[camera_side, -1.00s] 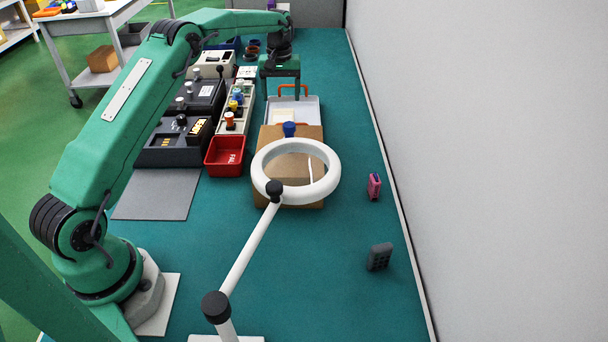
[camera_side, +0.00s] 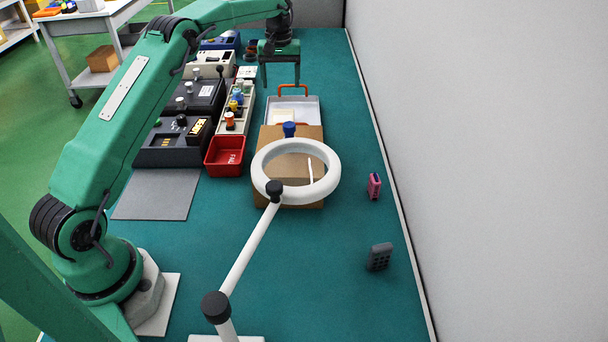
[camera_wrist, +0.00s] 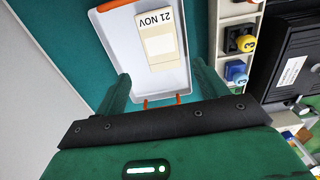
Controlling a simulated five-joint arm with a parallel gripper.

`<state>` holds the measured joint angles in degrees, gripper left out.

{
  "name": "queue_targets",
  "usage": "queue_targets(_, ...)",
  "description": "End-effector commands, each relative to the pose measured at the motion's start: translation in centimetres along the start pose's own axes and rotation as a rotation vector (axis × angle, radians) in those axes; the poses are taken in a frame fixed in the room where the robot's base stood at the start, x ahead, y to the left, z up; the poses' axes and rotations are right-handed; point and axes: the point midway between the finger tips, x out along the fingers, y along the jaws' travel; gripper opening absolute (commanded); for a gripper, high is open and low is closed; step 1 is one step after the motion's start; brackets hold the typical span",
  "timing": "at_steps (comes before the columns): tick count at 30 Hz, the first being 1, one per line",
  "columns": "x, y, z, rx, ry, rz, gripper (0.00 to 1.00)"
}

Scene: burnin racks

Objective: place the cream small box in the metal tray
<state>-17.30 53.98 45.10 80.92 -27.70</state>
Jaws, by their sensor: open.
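The metal tray (camera_side: 309,103) has orange handles and stands on the teal bench, behind the cardboard box. The tray's rim also shows in the wrist view (camera_wrist: 109,56). In the side view the cream box shows as a small pale patch in the tray (camera_side: 284,115). My gripper (camera_side: 280,86) is open and empty above the far end of the tray, apart from the box. In the wrist view its two fingers (camera_wrist: 163,90) are spread wide.
A cardboard box (camera_side: 292,168) stands in front of the tray, with a white ring lamp (camera_side: 327,187) over it. A red bin (camera_side: 225,157) and a rack of coloured knobs (camera_side: 236,107) stand to the left. The bench at right is mostly clear.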

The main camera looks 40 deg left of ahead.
Motion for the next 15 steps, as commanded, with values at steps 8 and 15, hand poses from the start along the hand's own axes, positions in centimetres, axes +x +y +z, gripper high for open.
queue_targets(8,-1.9,0.2,1.1,0.029,0.017,0.009,0.72)
queue_targets(15,-6.2,0.6,4.2,0.103,0.06,0.031,0.72)
